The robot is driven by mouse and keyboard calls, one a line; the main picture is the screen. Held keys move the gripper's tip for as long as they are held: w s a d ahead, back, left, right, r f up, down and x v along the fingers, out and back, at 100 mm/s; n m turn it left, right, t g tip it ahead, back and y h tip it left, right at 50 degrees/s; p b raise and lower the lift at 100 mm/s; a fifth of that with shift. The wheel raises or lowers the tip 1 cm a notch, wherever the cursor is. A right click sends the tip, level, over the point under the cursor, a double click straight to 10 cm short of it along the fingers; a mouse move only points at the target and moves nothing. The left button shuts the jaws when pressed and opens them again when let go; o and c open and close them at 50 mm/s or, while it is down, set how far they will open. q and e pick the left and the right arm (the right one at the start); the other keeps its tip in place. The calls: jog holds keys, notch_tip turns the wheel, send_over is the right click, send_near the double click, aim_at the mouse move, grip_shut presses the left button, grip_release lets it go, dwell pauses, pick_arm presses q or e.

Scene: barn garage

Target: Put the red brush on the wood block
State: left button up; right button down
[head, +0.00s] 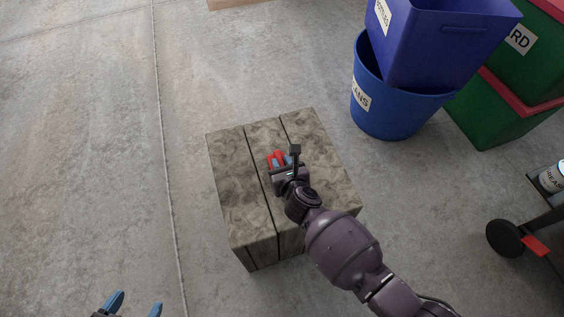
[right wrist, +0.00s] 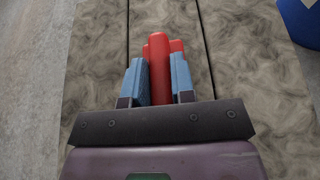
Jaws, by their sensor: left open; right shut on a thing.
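The wood block (head: 231,205) stands on the floor in the middle of the head view, with dark grooves across its mottled top. My right gripper (head: 281,161) is over the block's top, shut on the red brush (head: 274,158). In the right wrist view the brush (right wrist: 158,62) sits between the blue fingers, with the block's top (right wrist: 225,60) behind it. I cannot tell whether the brush touches the block. My left gripper (head: 134,304) is open and empty at the bottom left, over the floor. The lower part of the brush is hidden by the gripper.
A blue round bin (head: 390,112) with a blue box (head: 440,45) in it stands at the upper right. Green bins with red lids (head: 495,108) stand beside it. A cart with a black wheel (head: 504,238) and a can (head: 552,177) is at the right edge. The floor at left is clear.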

pick_arm(q)
jog(key=shift+s+a+f, duration=0.1)
jog(key=shift+s, duration=0.05)
pick_arm(e)
jog(key=c, duration=1)
grip_release()
jog(key=shift+o, duration=0.2)
